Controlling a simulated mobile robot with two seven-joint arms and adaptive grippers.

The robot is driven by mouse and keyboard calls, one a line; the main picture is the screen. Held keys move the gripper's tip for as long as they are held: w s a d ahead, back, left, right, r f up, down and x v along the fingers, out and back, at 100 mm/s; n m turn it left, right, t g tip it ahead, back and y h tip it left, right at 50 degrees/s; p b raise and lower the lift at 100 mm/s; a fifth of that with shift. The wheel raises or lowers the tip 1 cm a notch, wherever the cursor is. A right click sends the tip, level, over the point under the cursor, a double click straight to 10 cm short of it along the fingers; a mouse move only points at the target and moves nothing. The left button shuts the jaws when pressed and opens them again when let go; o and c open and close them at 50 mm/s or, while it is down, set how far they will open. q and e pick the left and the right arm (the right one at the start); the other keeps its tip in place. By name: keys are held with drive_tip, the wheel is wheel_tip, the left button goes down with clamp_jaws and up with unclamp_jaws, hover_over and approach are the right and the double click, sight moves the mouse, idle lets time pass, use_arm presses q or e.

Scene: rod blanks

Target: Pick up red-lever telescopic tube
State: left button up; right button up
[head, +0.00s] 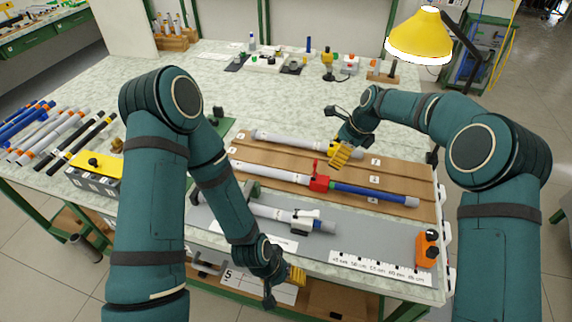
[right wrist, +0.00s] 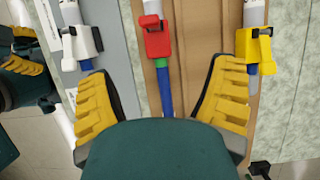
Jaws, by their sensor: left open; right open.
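The red-lever telescopic tube (head: 268,173) lies on the brown wooden board. It has a white section, a red lever clamp (head: 320,178) and a blue section (head: 370,192). In the right wrist view its red clamp (right wrist: 157,38) and blue section (right wrist: 164,92) show between the spread yellow-padded fingers. My right gripper (head: 338,134) is open and empty above the board; it also shows in the right wrist view (right wrist: 160,70). My left gripper (head: 284,278) is open and empty, low at the table's front edge.
A white-lever tube (head: 267,210) lies on the grey mat in front. Another tube (head: 280,140) lies behind on the board; a yellow lever (right wrist: 252,52) shows beside my right finger. An orange block (head: 428,248) stands at the mat's right end. A yellow lamp (head: 420,38) overhangs the back right.

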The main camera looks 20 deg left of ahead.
sight(321, 179)
drive_tip(key=b+x, duration=0.1)
drive_tip(key=x, duration=0.7)
drive_tip(key=shift+s+a+f, duration=0.1)
drive_tip(key=shift+s+f, duration=0.05)
drive_tip(key=shift+f, duration=0.05)
drive_tip(key=f, duration=0.1)
drive_tip(key=f+b, duration=0.1)
drive_tip(key=f, duration=0.2)
drive_tip(key=shift+s+a+f+b, duration=0.2)
drive_tip(key=shift+s+f+b, duration=0.05)
drive_tip(key=shift+f+b, duration=0.1)
drive_tip(key=shift+w+a+f, duration=0.1)
drive_tip(key=shift+a+f, duration=0.1)
drive_tip(key=shift+f, duration=0.15)
drive_tip(key=shift+r, duration=0.1)
drive_tip(key=shift+c, duration=0.3)
drive_tip(key=c, duration=1.3)
